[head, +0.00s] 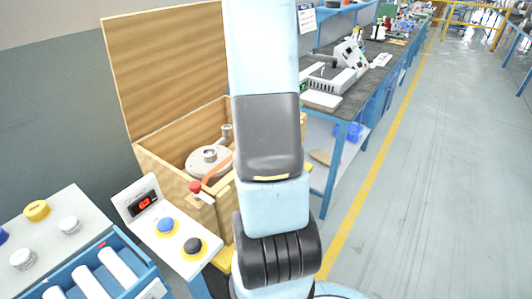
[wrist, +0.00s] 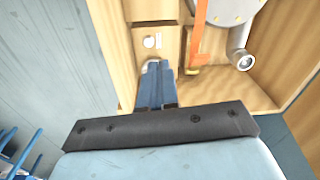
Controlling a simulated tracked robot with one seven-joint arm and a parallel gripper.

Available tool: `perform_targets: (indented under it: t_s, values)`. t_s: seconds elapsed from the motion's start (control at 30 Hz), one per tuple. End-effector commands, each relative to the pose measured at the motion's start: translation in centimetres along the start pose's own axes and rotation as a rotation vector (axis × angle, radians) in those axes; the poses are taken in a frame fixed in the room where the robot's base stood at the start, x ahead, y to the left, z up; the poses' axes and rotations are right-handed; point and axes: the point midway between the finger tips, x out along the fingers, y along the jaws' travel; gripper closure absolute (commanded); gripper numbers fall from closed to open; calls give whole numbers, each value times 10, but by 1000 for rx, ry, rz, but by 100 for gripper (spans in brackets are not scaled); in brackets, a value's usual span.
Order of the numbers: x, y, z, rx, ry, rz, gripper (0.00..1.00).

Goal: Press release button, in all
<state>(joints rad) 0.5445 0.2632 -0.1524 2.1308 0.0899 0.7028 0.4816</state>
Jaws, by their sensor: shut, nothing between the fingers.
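My gripper (wrist: 156,66) is shut and empty in the wrist view, its blue fingers pointing at the wooden front of a box. A pale round part (wrist: 152,63), perhaps a button, is partly hidden behind the fingertips; I cannot tell whether they touch. A small light plate (wrist: 152,41) is just beyond it. In the head view, a red knob (head: 195,187) is at the front of the open wooden box (head: 163,160). My arm hides the gripper there.
A grey blower part (head: 208,158) sits inside the box, with an orange strap (head: 217,168) near it. The box's raised lid (head: 168,65) stands behind. A blue rack with white tubes (head: 118,266) is at the lower left. The aisle floor (head: 430,190) at right is clear.

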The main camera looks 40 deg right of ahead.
Motion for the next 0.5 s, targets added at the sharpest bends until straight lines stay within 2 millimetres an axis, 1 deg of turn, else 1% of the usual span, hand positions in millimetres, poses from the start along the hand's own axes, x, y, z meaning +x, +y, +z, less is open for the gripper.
perform_targets:
  t_s: [0.03,0.23,0.4,0.5]
  values:
    - [10,5,-7,25,-8,10,100]
    - [35,19,-28,102,-22,32,100]
    - [46,27,-36,138,-29,42,100]
    - [48,28,-38,145,-30,44,100]
